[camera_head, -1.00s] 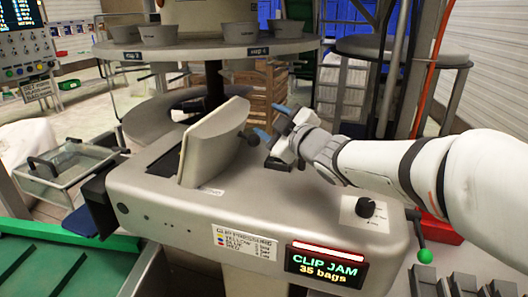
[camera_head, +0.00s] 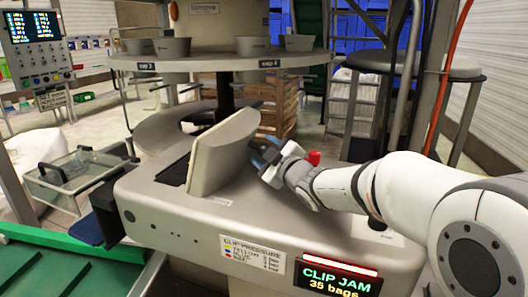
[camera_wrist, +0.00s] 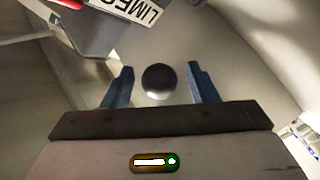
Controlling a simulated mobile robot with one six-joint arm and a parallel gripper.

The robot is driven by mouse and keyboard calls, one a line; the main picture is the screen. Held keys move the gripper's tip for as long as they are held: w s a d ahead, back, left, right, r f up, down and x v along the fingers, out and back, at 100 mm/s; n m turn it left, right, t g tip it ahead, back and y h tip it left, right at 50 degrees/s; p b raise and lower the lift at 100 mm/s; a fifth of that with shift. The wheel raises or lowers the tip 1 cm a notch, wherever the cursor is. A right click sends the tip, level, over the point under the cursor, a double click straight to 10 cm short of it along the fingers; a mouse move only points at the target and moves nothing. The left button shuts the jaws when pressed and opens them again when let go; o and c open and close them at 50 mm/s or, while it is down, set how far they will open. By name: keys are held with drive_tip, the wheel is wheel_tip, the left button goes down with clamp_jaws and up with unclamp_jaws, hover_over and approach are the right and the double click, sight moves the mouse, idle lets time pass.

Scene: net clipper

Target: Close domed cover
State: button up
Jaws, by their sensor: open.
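The domed cover (camera_head: 222,152) is a beige, curved lid standing tilted up on the grey clipper machine (camera_head: 185,225), with a dark opening on its left side. My gripper (camera_head: 260,152) is at the right side of the cover. In the wrist view, my open blue fingers (camera_wrist: 160,75) stand on either side of a dark round knob (camera_wrist: 158,82), with gaps on both sides. In the head view the knob is hidden behind the gripper.
A red knob (camera_head: 313,157) stands just behind my wrist. The round table with grey bins (camera_head: 172,47) is above and behind the cover. A "CLIP JAM 35 bags" display (camera_head: 336,278) is on the machine's front. A clear-sided tray (camera_head: 72,172) stands left.

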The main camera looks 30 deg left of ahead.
drive_tip(key=shift+a, duration=0.1)
drive_tip(key=shift+c, duration=0.4)
clamp_jaws()
